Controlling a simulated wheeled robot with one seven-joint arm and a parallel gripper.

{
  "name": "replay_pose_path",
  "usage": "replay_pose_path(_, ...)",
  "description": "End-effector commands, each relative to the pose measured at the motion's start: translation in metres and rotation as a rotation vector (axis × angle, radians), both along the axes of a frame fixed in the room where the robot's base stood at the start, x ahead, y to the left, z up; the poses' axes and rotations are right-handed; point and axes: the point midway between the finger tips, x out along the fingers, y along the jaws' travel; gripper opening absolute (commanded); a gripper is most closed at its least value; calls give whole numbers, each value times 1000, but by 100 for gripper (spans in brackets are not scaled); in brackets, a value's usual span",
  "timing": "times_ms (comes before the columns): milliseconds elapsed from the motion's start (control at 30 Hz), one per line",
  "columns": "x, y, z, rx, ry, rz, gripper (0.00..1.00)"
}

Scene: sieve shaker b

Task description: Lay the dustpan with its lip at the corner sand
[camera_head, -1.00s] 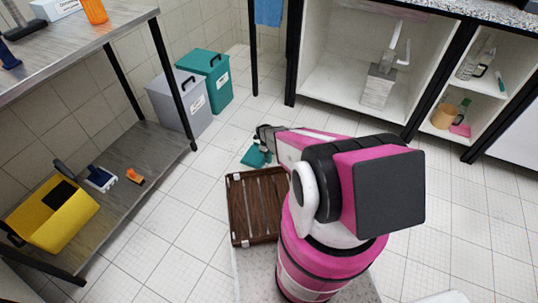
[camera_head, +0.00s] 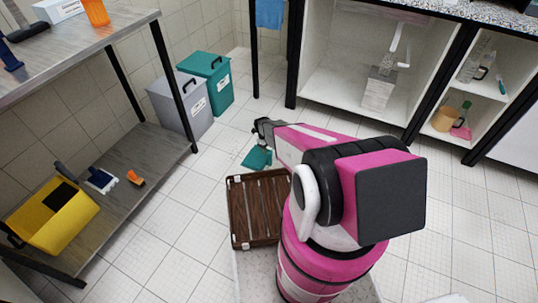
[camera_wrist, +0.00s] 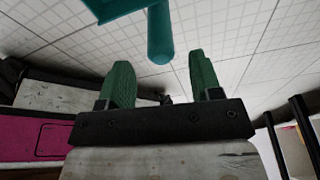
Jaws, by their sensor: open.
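The teal dustpan (camera_head: 257,157) lies on the tiled floor just beyond the brown slatted crate in the head view. In the wrist view its pan (camera_wrist: 115,8) is cut off by the top edge, and its handle (camera_wrist: 160,35) points toward my gripper. My gripper (camera_head: 263,128) is beside the dustpan, on its far side in the head view. In the wrist view its green fingers (camera_wrist: 160,75) are spread and empty, with the handle end just beyond the gap between them. I cannot clearly make out the corner sand.
The brown slatted crate (camera_head: 233,212) is close to my arm. A grey bin (camera_head: 172,118) and a teal bin (camera_head: 219,99) stand by the wall. A metal table (camera_head: 150,150) with a lower shelf is at left. Floor between table and crate is clear.

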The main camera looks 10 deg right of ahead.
Motion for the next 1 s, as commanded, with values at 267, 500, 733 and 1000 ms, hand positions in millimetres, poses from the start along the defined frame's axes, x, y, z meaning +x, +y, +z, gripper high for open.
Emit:
replay_pose_path(267, 6, 7, 42, 0, 0, 0, 59)
replay_pose_path(500, 3, 8, 64, 11, 4, 47, 59)
replay_pose_path(733, -26, 3, 129, 83, 30, 362, 59)
replay_pose_path(1000, -76, -3, 227, 185, 60, 915, 59)
